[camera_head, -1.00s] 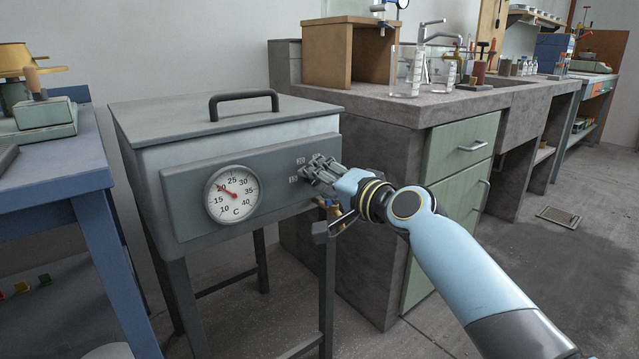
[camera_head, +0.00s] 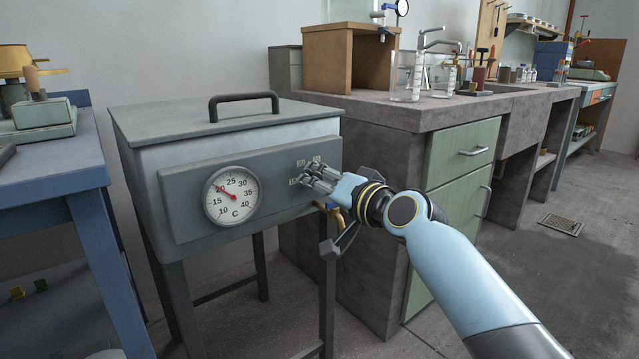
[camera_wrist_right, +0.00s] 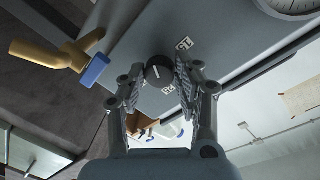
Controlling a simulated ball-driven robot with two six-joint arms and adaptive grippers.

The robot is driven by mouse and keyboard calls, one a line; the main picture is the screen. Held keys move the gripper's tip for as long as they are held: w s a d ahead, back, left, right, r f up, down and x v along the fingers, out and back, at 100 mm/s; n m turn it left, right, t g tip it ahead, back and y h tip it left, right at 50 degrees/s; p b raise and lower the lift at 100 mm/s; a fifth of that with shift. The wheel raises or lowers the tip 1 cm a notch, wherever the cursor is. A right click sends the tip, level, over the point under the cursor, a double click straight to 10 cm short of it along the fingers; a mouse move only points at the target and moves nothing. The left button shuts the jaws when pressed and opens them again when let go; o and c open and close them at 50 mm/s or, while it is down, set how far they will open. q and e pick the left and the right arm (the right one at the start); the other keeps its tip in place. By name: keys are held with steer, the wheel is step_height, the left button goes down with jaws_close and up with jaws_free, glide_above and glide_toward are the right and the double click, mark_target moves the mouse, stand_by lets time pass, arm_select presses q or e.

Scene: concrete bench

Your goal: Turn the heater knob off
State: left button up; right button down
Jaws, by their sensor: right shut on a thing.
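The heater is a grey box on legs, with a lid handle and a round dial thermometer (camera_head: 232,195) on its front panel (camera_head: 185,213). My right gripper (camera_head: 316,173) is at the right end of that panel and hides the knob in the head view. In the right wrist view, the dark round heater knob (camera_wrist_right: 158,69) sits between the two fingers of my right gripper (camera_wrist_right: 159,79), which is shut on it. White labels (camera_wrist_right: 184,44) are on the panel beside the knob. My left gripper is not in view.
A brass tap with a blue lever (camera_wrist_right: 95,70) sticks out close beside my right gripper. A blue table (camera_head: 60,175) stands at the left. A concrete bench (camera_head: 400,112) with glass beakers (camera_head: 405,78) stands at the right, close behind my right arm.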

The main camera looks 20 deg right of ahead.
steer(key=shift+f, duration=0.2)
steer(key=c, duration=0.9)
jaws_free()
steer(key=shift+r, duration=0.1)
steer(key=shift+c, duration=0.2)
steer(key=v, duration=1.2)
